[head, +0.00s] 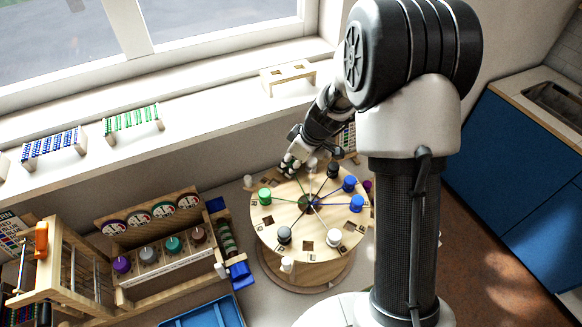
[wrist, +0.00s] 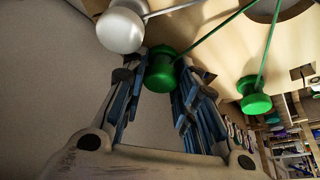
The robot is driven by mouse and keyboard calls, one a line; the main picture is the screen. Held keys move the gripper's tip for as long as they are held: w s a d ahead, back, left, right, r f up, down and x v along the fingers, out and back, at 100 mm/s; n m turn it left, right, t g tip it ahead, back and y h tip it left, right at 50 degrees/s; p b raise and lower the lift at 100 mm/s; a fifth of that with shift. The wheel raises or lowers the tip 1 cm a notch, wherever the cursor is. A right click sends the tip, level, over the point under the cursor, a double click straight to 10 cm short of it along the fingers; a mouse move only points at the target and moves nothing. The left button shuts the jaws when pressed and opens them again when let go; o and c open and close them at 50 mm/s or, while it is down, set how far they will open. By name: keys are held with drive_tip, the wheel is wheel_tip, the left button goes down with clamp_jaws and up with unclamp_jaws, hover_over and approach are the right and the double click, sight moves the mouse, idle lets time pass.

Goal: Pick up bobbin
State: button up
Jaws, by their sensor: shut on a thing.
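In the wrist view a green bobbin (wrist: 160,72) sits between the two fingers of my gripper (wrist: 158,88), which is shut on it. A green thread runs from it to the upper right. In the head view my gripper (head: 293,160) is at the far edge of the round wooden braiding board (head: 300,240), and the held bobbin is largely hidden there. A silver-white bobbin (wrist: 120,30) is close beside my left finger. Another green bobbin (wrist: 255,97) is to the right in the wrist view; in the head view a green bobbin (head: 265,195) is at the board's left.
Blue bobbins (head: 356,203), dark bobbins (head: 284,235) and a white bobbin (head: 333,237) stand around the board, with threads meeting at its centre. A wooden bobbin rack (head: 165,265) stands at left. A blue tray (head: 205,315) is in front. The windowsill runs behind.

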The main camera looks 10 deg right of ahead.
sight(291, 163)
wheel_tip(291, 163, up, 20)
drive_tip(key=p, duration=0.2)
drive_tip(key=shift+p, duration=0.4)
